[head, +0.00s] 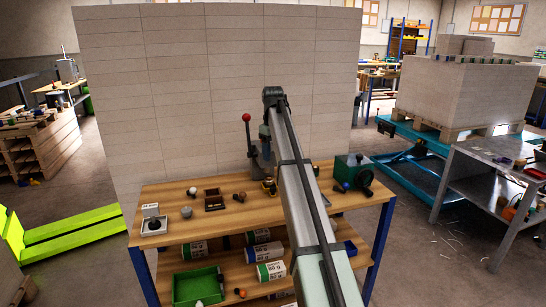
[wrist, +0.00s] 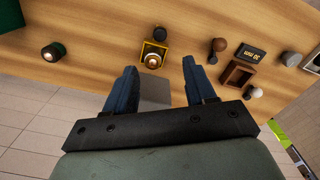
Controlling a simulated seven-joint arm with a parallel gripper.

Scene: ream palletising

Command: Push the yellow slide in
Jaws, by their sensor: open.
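The yellow slide (wrist: 145,58) is a small yellow frame with a dark inside and a round, shiny knob, lying on the wooden bench top (head: 165,190). In the head view the yellow slide (head: 269,187) shows just left of my arm, partly covered by it. My gripper (wrist: 160,68) is open and empty in the wrist view, its two dark blue fingers apart on either side of the slide's line. The slide lies just beyond the fingertips; I see no contact.
A green box (head: 352,172) with dark knobs stands right of the slide. A red-knobbed lever (head: 247,118) rises behind it. A brown box (head: 213,199), small knobs and a light box (head: 153,219) lie left. A tiled wall (head: 170,90) stands behind the bench.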

